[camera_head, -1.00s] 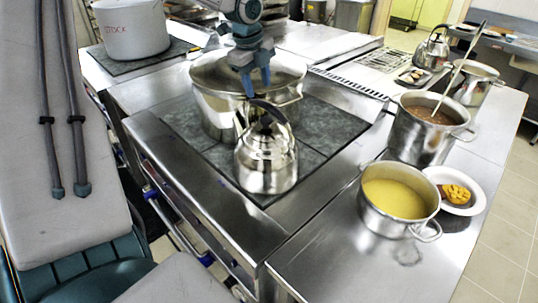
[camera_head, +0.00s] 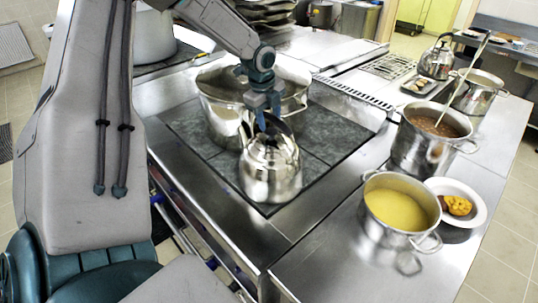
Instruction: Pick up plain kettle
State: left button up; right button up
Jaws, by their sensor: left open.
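A shiny steel kettle (camera_head: 270,172) with a dark handle stands upright on the dark stove plate (camera_head: 325,148). My left gripper (camera_head: 262,122) is directly above it, fingers pointing down at the handle. The fingers are open and overlap the handle in the picture; I cannot tell whether they touch it. The gripper hides part of the handle. A second kettle (camera_head: 437,58) with a dark handle stands far off on the right-hand counter. My right gripper is not in view.
A large steel pot (camera_head: 222,108) stands right behind the kettle. A pot of yellow soup (camera_head: 398,210), a plate with food (camera_head: 472,218) and a pot of brown stew (camera_head: 425,150) stand on the right counter. A pale stockpot (camera_head: 150,45) is at the back left.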

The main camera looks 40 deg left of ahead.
pick_arm(q)
jog(key=shift+c, duration=0.2)
grip_shut()
jog(key=shift+s, duration=0.1)
dwell(1.0)
jog(key=shift+r, duration=0.1)
